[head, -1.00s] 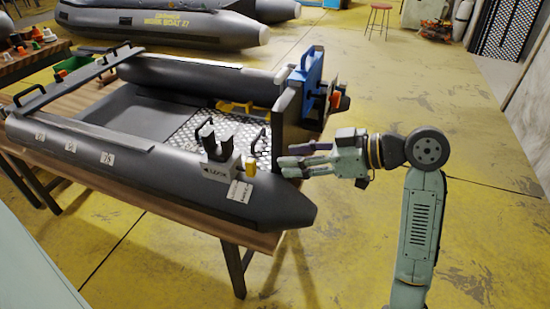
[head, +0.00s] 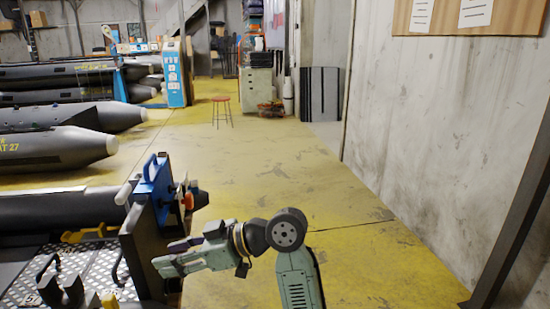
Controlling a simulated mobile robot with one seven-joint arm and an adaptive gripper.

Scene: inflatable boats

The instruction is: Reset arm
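My gripper (head: 172,255) is at the lower middle of the head view, at the end of my green arm, pointing left. Its fingers are spread apart and nothing shows between them. The fingertips lie in front of the dark upright board at the end of a grey inflatable boat (head: 40,208). I cannot tell whether they touch it. A blue bracket (head: 153,183) sits on top of that board.
Yellow floor (head: 270,160) is open ahead and to the right. A concrete wall (head: 430,130) and a dark post (head: 515,220) bound the right. A red stool (head: 222,108), a cabinet (head: 257,90) and more boats (head: 55,148) stand further back.

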